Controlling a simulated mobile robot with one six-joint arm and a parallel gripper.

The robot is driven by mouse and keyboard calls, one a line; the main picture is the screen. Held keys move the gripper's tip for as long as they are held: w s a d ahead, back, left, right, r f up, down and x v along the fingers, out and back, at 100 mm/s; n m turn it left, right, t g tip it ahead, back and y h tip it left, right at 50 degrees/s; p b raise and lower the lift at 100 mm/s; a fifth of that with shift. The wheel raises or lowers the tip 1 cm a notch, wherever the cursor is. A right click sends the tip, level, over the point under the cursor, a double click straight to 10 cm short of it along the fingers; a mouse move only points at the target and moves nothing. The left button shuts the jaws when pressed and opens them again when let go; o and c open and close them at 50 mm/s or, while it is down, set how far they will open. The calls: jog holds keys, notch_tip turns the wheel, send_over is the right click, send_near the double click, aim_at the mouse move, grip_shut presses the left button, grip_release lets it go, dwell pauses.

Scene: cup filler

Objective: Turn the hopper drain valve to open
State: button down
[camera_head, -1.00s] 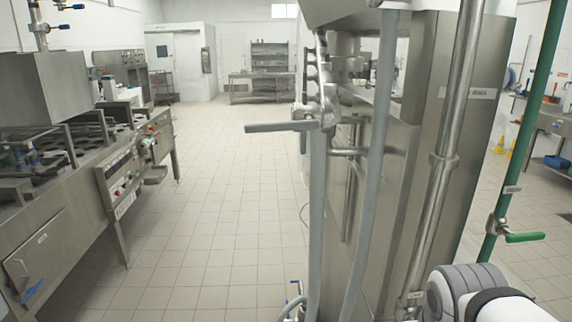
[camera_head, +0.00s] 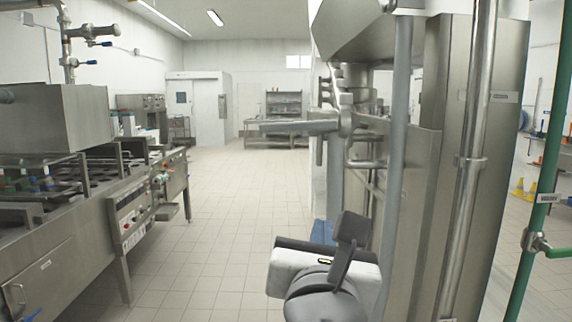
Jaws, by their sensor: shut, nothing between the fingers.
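I cannot tell for sure which valve is the hopper drain valve. A long grey lever (camera_head: 290,127) sticks out leftward, about level, from a steel fitting (camera_head: 346,120) on the machine at right. A steel hopper-like box (camera_head: 55,117) stands on the machine at left, with blue-handled valves (camera_head: 88,62) on the pipe above it. Another blue handle (camera_head: 32,315) shows at the bottom left edge. My gripper (camera_head: 348,228), white with dark parts, is low in the middle, below the grey lever and apart from it. It holds nothing; its fingertips are hard to make out.
A vertical grey pipe (camera_head: 398,150) and a steel pipe (camera_head: 468,170) run close to my arm on the right. A green pipe (camera_head: 540,200) with a green handle (camera_head: 558,253) stands farther right. The tiled aisle (camera_head: 215,210) between the machines is clear.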

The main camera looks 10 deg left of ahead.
aim_at(298, 126)
jog(key=s+a+r+n+t+y, duration=0.2)
jog(key=s+a+r+n+y, duration=0.1)
jog(key=a+r+n, duration=0.1)
jog(key=w+a+r+p, duration=0.2)
jog(key=w+r, duration=0.4)
jog(key=w, duration=0.3)
jog(key=shift+a+p, duration=0.15)
jog(key=shift+p, duration=0.5)
jog(key=shift+w+r, duration=0.1)
